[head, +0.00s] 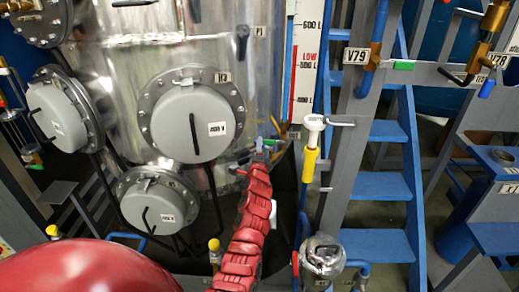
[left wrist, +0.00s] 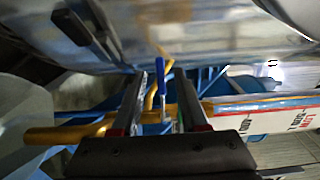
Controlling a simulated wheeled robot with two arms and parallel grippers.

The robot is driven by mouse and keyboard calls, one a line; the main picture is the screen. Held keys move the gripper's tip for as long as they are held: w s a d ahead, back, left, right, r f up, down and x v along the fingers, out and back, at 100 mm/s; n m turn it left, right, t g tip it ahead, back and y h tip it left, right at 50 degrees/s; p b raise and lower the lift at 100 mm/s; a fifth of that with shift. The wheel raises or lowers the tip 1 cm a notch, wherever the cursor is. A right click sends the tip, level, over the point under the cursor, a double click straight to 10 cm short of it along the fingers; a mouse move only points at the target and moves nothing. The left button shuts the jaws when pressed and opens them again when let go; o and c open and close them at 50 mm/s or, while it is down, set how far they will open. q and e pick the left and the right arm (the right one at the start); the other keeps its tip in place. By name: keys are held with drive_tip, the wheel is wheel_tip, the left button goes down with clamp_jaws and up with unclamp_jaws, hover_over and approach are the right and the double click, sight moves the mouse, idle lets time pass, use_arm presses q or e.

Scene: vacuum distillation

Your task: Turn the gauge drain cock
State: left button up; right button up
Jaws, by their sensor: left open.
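The level gauge (head: 305,65) has a white and red scale marked LOW and 500 L and stands beside the steel vessel; its scale also shows in the left wrist view (left wrist: 270,115). A slim blue lever (left wrist: 164,80), apparently the drain cock handle, shows beside brass-coloured piping (left wrist: 75,132). My left gripper (head: 265,150) is at the end of the red arm, near the gauge's lower end, small and partly hidden. In the left wrist view my left gripper (left wrist: 161,76) is open, with the blue lever between its fingers in the picture. Contact cannot be told. My right gripper is not in view.
The steel vessel (head: 100,80) with round grey covers (head: 192,122) fills the left. A white-topped yellow valve (head: 312,150) stands just right of the gripper. A grey post marked V79 (head: 350,140) and blue stairs (head: 385,187) are further right.

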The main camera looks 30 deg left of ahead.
use_arm(q)
clamp_jaws()
idle(1.4)
